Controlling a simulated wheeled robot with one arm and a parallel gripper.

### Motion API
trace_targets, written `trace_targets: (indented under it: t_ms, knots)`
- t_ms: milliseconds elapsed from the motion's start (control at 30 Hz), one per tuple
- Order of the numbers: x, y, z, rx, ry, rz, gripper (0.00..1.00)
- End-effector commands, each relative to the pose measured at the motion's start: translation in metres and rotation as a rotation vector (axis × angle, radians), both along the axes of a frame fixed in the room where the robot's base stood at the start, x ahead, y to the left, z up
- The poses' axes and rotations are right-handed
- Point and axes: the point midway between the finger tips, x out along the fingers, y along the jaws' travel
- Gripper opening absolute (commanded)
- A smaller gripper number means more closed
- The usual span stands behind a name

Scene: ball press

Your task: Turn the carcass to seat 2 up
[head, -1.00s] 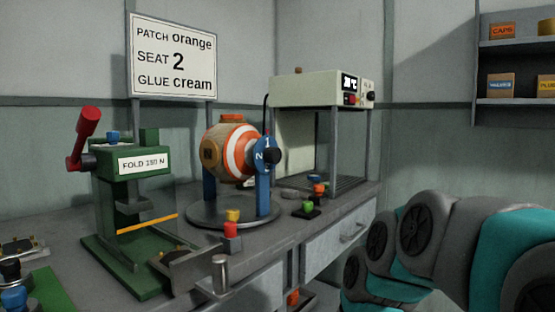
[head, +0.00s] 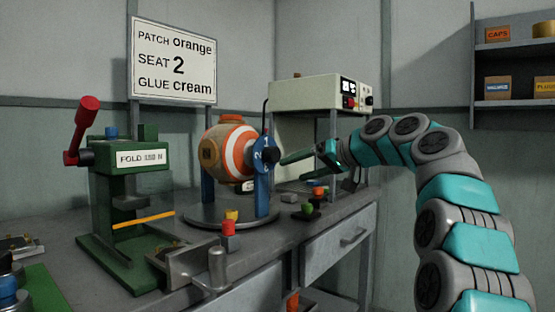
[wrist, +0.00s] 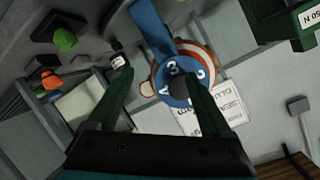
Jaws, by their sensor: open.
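The carcass (head: 226,150) is an orange and white striped ball with a tan cap on top. It hangs between blue posts on a round grey base. A blue numbered dial (head: 263,158) with a dark centre knob is on its right side. In the wrist view the dial (wrist: 172,75) faces me and a 3 is legible; which seat is up I cannot tell. My gripper (head: 293,160) is open, just right of the dial. In the wrist view my gripper (wrist: 158,78) has the knob (wrist: 180,88) between its fingers in the picture, nearer the right one; contact is not clear.
A green press (head: 130,190) with a red handle stands left. A cream-topped machine (head: 318,92) stands behind my gripper. Small coloured pieces (head: 229,228) sit at the bench's front. A sign (head: 174,58) reads patch orange, seat 2, glue cream.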

Motion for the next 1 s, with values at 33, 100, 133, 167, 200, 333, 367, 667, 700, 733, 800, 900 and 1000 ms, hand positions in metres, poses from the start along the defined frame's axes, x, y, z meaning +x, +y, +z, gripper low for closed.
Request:
trace_targets:
  t_ms: [33,100,133,167,200,333,367,667,700,733,800,900,1000]
  knots:
    - [0.008,-0.006,0.006,0.009,-0.047,0.001,0.83]
    - [0.016,-0.012,0.017,0.019,-0.111,0.006,0.83]
    - [0.017,-0.015,0.022,0.022,-0.139,0.008,0.83]
    - [0.019,-0.017,0.027,0.024,-0.168,0.01,0.83]
    - [0.022,-0.02,0.031,0.025,-0.201,0.014,0.83]
    - [0.023,-0.026,0.043,0.016,-0.326,0.027,0.83]
    - [0.022,-0.027,0.046,0.011,-0.354,0.031,0.83]
    - [-0.001,-0.018,0.042,-0.077,-0.603,0.088,0.83]
    - [-0.003,-0.016,0.039,-0.089,-0.622,0.095,0.83]
    - [-0.006,-0.014,0.038,-0.098,-0.639,0.1,0.83]
    - [-0.011,-0.01,0.036,-0.115,-0.666,0.111,0.83]
    - [-0.015,-0.007,0.033,-0.127,-0.687,0.119,0.83]
    - [-0.013,-0.002,0.033,-0.129,-0.692,0.122,0.83]
